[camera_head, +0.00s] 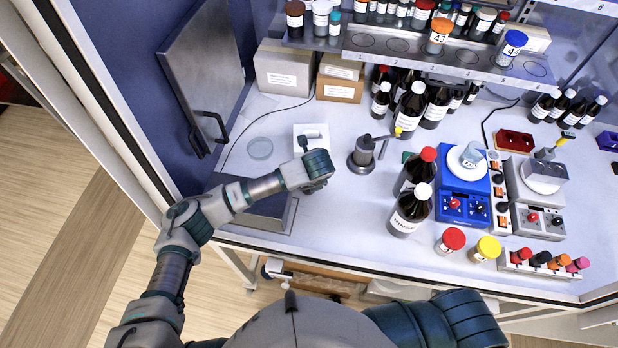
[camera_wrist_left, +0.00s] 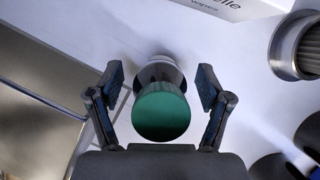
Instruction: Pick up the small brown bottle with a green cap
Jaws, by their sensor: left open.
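My left gripper (camera_head: 320,168) reaches over the white worktop from the left. In the left wrist view its two fingers (camera_wrist_left: 160,78) are apart, with a green cap (camera_wrist_left: 162,112) between them and a pale, greyish part (camera_wrist_left: 160,72) just beyond it. The fingers do not appear to press on it. Whether that body is brown cannot be told. In the head view my gripper hides this item. A small green patch (camera_head: 407,157) shows behind a red-capped brown bottle (camera_head: 415,172), mostly hidden. My right gripper is not in view.
A metal stand (camera_head: 362,158) is right of my left gripper, also at the wrist view's upper right (camera_wrist_left: 300,45). A white wipes box (camera_head: 310,134) lies behind. A white-capped brown bottle (camera_head: 409,212) stands further right. The worktop is clear in front of the stand.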

